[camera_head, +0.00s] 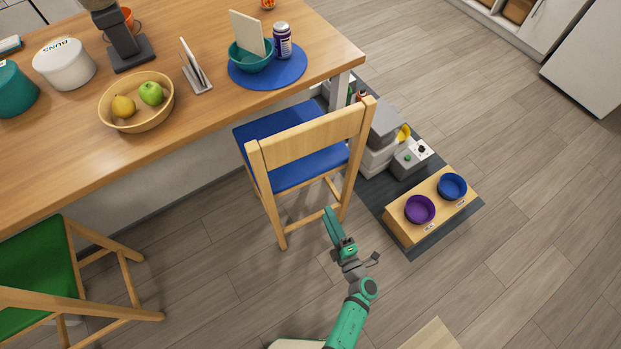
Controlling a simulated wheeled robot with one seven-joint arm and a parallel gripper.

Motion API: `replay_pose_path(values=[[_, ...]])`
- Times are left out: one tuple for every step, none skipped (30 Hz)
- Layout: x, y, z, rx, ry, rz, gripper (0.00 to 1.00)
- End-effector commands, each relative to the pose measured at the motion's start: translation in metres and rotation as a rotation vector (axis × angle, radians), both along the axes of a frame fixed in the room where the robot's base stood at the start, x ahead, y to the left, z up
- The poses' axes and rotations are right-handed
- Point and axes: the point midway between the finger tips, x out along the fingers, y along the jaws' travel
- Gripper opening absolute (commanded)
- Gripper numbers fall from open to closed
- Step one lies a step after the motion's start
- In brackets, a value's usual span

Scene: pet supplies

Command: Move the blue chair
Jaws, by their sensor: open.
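The blue chair (318,179) has a light wood frame and a blue seat. It stands upright at the table's right end, its seat partly under the table edge and its backrest (312,138) toward me. My gripper (335,225) is green and open, low in front of the chair near its right front-facing leg. I cannot tell whether it touches that leg. Nothing shows between the fingers.
The wooden table (215,120) carries a fruit bowl (137,118) and a blue placemat (290,75). A pet bowl stand (400,228) on a dark mat (470,216) is right of the chair. A green chair (35,270) stands left. Floor is clear at far right.

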Motion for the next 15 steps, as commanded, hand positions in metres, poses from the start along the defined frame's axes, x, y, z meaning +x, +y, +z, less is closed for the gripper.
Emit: replay_pose_path(values=[[0.011, -0.002, -0.004, -0.025, -0.005, 0.016, 0.44], [0.015, -0.003, -0.007, -0.038, -0.007, 0.026, 0.44], [0.020, -0.003, -0.009, -0.054, -0.008, 0.038, 0.44], [0.022, -0.003, -0.011, -0.063, -0.010, 0.045, 0.44], [0.025, -0.003, -0.012, -0.071, -0.010, 0.052, 0.44], [0.027, -0.003, -0.014, -0.078, -0.011, 0.057, 0.44], [0.028, -0.003, -0.015, -0.082, -0.010, 0.060, 0.44], [0.030, -0.003, -0.015, -0.084, -0.011, 0.063, 0.44], [0.033, -0.002, -0.016, -0.087, -0.011, 0.065, 0.44], [0.035, -0.001, -0.016, -0.088, -0.011, 0.066, 0.44], [0.038, 0.001, -0.016, -0.089, -0.012, 0.066, 0.44], [0.042, 0.003, -0.016, -0.089, -0.012, 0.066, 0.44], [0.045, 0.005, -0.015, -0.089, -0.012, 0.066, 0.44], [0.049, 0.008, -0.015, -0.088, -0.012, 0.066, 0.44], [0.056, 0.012, -0.015, -0.088, -0.012, 0.066, 0.44]])
